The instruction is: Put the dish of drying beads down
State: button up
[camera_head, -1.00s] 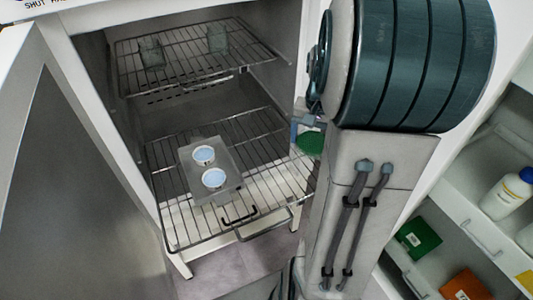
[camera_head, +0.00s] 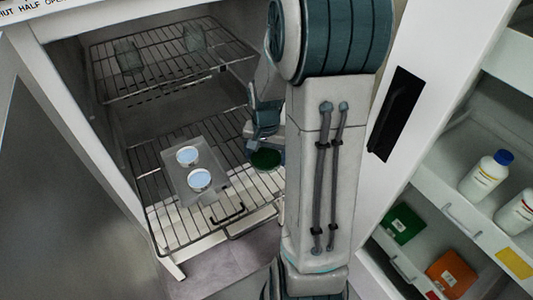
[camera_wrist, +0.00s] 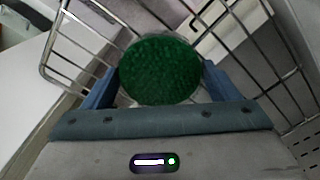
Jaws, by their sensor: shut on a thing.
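The dish of drying beads (camera_head: 266,160) is round, with dark green beads. It is in my gripper (camera_head: 258,145), over the right part of the lower wire shelf (camera_head: 252,205) inside the open freeze dryer. In the wrist view the dish (camera_wrist: 160,71) sits between the two blue fingers of my gripper (camera_wrist: 158,85), which are shut on it. The wire bars show beyond it. I cannot tell whether the dish touches the shelf. My arm hides the right side of the chamber.
A metal tray (camera_head: 213,183) with two pale blue-filled round dishes (camera_head: 199,179) stands left of my gripper on the same shelf. The upper wire shelf (camera_head: 160,72) holds two glass containers (camera_head: 128,57). The open door (camera_head: 60,190) is at left. Bottles (camera_head: 486,175) stand on shelving at right.

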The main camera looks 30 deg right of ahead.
aim_at(266, 157)
jog(key=shift+f, duration=0.2)
jog(key=o, duration=0.9)
jog(key=shift+r, duration=0.1)
notch_tip(266, 157, up, 12)
jog(key=s+a+n+t, duration=0.1)
jog(key=s+a+n, duration=0.2)
jog(key=s+a, duration=0.1)
jog(key=s+a+r+n+t, duration=0.1)
jog(key=s+a+n, duration=0.1)
jog(key=s+a, duration=0.2)
jog(key=s+a+r+n+t, duration=0.1)
jog(key=s+a+n, duration=0.2)
jog(key=s, duration=0.1)
jog(key=shift+s+a+n, duration=0.2)
jog(key=shift+a+n, duration=0.1)
jog(key=shift+a, duration=0.1)
